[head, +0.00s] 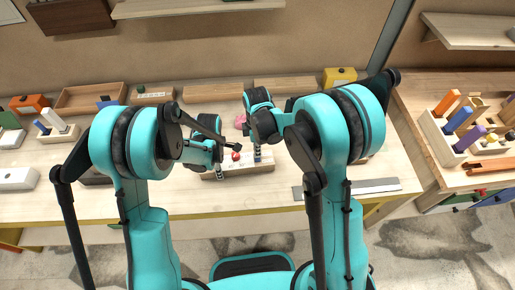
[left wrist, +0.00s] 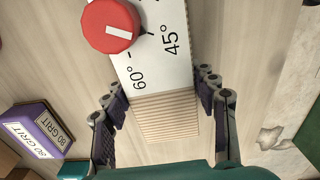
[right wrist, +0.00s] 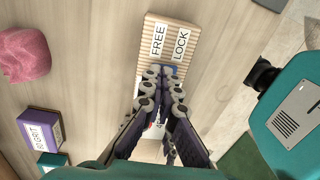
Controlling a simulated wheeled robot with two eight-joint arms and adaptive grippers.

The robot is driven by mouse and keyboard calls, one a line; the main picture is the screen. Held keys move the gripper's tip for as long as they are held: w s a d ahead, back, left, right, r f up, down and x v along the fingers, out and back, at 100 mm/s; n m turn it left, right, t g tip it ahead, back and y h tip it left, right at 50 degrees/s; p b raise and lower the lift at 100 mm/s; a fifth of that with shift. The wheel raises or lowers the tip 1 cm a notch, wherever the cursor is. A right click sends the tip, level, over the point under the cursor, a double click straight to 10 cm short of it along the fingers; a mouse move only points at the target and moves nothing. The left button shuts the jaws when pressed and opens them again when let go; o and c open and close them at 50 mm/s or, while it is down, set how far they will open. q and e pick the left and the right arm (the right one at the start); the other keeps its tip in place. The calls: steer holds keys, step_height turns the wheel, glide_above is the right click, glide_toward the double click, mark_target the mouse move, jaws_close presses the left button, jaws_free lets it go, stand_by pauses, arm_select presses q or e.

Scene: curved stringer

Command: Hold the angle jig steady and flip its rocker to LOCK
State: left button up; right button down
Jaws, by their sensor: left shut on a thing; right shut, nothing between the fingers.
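The angle jig (head: 238,168) is a pale block on the wooden bench. In the left wrist view it shows a red knob (left wrist: 110,25), a white scale marked 60° and 45°, and a ribbed end (left wrist: 165,116). My left gripper (left wrist: 162,86) is shut on the jig, one finger against each side. In the right wrist view the jig's other ribbed end carries a FREE and LOCK label (right wrist: 170,42). My right gripper (right wrist: 165,72) is shut and empty, its tips over a blue rocker (right wrist: 174,70) just below the label. The fingers partly cover the rocker; I cannot tell its position.
A purple grit box (left wrist: 44,130) and a pink lump (right wrist: 24,54) lie near the jig. A metal ruler (head: 375,187) lies to its right. Wooden trays (head: 90,97) line the back. A side bench at right holds a block rack (head: 450,130).

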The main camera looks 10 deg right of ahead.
mark_target(258, 160)
step_height(258, 160, up, 14)
steer(key=s, duration=0.1)
steer(key=shift+s, duration=0.4)
steer(key=shift+f, duration=0.1)
arm_select(q)
steer(key=o, duration=2.2)
steer(key=shift+r, duration=0.1)
steer(key=shift+r, duration=2.4)
step_height(258, 160, up, 12)
